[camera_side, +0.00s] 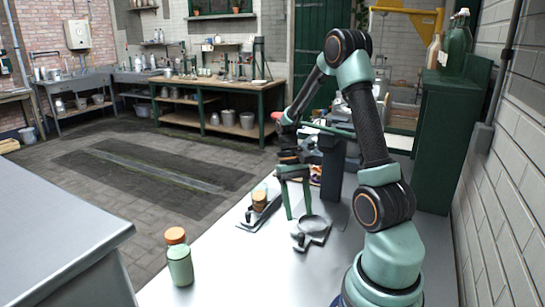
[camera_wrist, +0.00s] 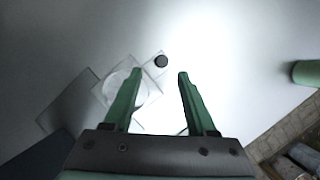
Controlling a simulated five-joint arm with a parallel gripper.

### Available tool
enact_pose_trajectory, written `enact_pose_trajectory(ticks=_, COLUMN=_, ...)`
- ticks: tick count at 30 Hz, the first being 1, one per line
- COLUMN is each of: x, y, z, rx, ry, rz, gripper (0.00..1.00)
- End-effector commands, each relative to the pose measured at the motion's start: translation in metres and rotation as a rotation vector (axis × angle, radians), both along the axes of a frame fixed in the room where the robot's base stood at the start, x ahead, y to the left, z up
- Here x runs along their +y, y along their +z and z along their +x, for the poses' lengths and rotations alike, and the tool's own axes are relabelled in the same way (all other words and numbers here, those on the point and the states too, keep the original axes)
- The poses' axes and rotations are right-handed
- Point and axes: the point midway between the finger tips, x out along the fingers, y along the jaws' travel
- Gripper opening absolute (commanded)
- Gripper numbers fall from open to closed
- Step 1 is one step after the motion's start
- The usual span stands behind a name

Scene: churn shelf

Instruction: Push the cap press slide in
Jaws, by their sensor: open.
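The cap press (camera_side: 334,165) is a dark upright column on the bench, partly behind my gripper and arm. Its grey slide (camera_side: 314,228) extends out in front of the column, with a round ring on top and a small dark knob at its end. In the wrist view the slide (camera_wrist: 106,88) lies left of centre, partly hidden by my left finger, and the black knob (camera_wrist: 161,61) shows just beyond the fingertips. My gripper (camera_side: 298,215) is open and empty, fingers pointing down beside the slide; it also shows in the wrist view (camera_wrist: 160,73). Contact cannot be told.
A green bottle with an orange cap (camera_side: 179,262) stands at the bench's front left; its green body shows in the wrist view (camera_wrist: 306,73). A small fixture with a wooden-coloured piece (camera_side: 259,201) sits left of my gripper. The bench between is clear.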

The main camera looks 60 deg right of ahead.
Motion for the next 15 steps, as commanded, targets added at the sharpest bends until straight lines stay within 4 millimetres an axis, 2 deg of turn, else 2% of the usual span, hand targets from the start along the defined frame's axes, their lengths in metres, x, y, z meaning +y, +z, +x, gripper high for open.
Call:
enact_pose_trajectory(ticks=1, x=0.004, y=-0.010, z=-0.004, rx=0.005, ry=0.000, rz=0.004, gripper=0.57)
enact_pose_trajectory(ticks=6, x=0.011, y=-0.035, z=-0.011, rx=0.003, ry=0.002, rz=0.001, gripper=0.57)
enact_pose_trajectory(ticks=15, x=0.016, y=-0.055, z=-0.016, rx=0.002, ry=0.002, rz=-0.002, gripper=0.57)
